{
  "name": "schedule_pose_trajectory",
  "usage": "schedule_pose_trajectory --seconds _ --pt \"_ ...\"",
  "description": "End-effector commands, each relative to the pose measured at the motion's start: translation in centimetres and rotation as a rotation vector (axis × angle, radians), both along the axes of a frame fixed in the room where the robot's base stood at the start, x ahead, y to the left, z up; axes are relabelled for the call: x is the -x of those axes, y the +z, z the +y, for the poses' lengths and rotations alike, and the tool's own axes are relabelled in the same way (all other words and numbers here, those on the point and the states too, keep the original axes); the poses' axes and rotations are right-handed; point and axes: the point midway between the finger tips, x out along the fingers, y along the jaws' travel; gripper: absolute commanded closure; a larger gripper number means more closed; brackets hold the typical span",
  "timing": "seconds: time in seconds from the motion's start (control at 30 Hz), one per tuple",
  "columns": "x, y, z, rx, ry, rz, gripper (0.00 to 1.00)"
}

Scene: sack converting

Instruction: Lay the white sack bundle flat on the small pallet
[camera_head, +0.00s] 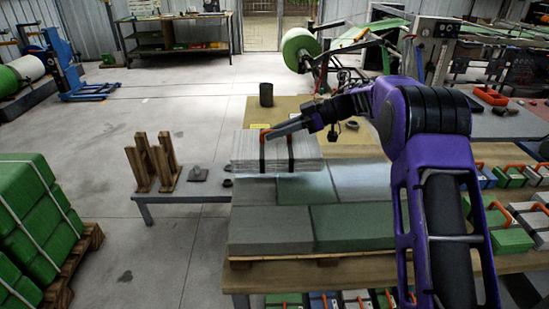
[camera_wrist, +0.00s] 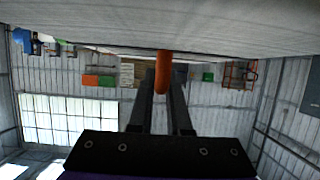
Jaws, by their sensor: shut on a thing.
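The white sack bundle (camera_head: 305,153) is a flat, level stack with two dark straps and orange handles. My gripper (camera_head: 272,133) is at its top and shut on one orange handle, which shows between the fingers in the wrist view (camera_wrist: 162,75). The bundle's pale face (camera_wrist: 200,25) fills the top of that view. A small wooden pallet (camera_head: 300,261) on the table carries grey and green bundles (camera_head: 270,228). The white bundle is over the far left of this layer; I cannot tell whether it touches it. Most of the pallet is hidden under its load.
The wooden table (camera_head: 400,265) holds rows of small handled packs (camera_head: 510,240) at right. A wooden stand (camera_head: 152,162) and a small dark block (camera_head: 199,174) are on a low grey table at left. A dark cup (camera_head: 266,94) stands behind. Green bales (camera_head: 30,215) are at far left.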

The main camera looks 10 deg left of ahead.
Motion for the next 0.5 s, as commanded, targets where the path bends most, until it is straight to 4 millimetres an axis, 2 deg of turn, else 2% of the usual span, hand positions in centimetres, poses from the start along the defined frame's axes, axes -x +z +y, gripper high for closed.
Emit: schedule_pose_trajectory --seconds 0.23,0.4,0.5 --pt "0.0 -2.7 0.0 -0.001 -0.001 0.0 1.0" --pt "0.0 -5.6 0.0 -0.001 -0.003 0.001 1.0" --pt "0.0 -6.3 0.0 -0.003 -0.001 -0.002 1.0"
